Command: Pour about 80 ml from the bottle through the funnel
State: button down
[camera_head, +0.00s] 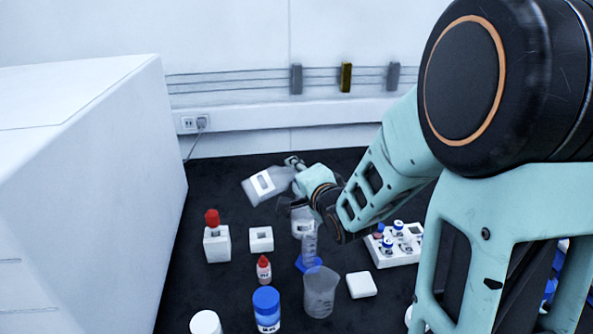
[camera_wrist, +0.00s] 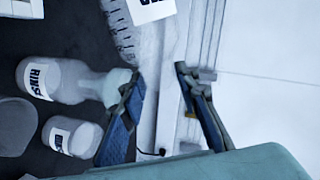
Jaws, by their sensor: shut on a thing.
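My gripper (camera_head: 298,184) is shut on a translucent grey bottle (camera_head: 283,183) with a white label, held raised and tilted above the dark bench. In the wrist view the held bottle (camera_wrist: 150,42) shows graduation marks and extends beyond the fingers (camera_wrist: 165,100). Its mouth and liquid level cannot be made out. A labelled clear vessel (camera_head: 302,226) stands below my gripper, its top partly hidden. In the wrist view a bottle marked RINS (camera_wrist: 75,82) has a pale, wide piece (camera_wrist: 117,86) at its neck; I cannot tell whether this is the funnel.
A graduated cylinder (camera_head: 309,243) with a blue base and a beaker (camera_head: 320,293) stand in front. A vial rack (camera_head: 395,258) is at right. A large white box (camera_head: 110,200) bounds the left.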

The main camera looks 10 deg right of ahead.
jog(key=shift+w+d+r+m+p, duration=0.1)
jog(key=shift+r+m+p, duration=0.15)
jog(key=shift+p, duration=0.3)
jog(key=shift+f, duration=0.15)
jog(key=shift+d+f+m+y+p, duration=0.25)
jog(key=shift+m+p, duration=0.4)
jog(key=shift+p, duration=0.6)
dwell(3.6)
jog(key=shift+a, duration=0.1)
dwell(0.4)
jog(key=shift+a+r+n+b, duration=0.2)
jog(key=shift+n+b, duration=0.4)
jog(key=shift+b, duration=0.55)
jog(key=n+b, duration=0.1)
jog(key=h+b, duration=0.1)
jog(key=b, duration=0.1)
jog(key=shift+a+r+n, duration=0.25)
jog(key=shift+r+n, duration=0.15)
jog(key=shift+a+r+n+h+b, duration=0.15)
jog(key=shift+r+n+h+b, duration=0.2)
jog(key=shift+n+b, duration=0.35)
jog(key=shift+r+t, duration=0.3)
jog(key=shift+r, duration=0.05)
jog(key=shift+r, duration=0.1)
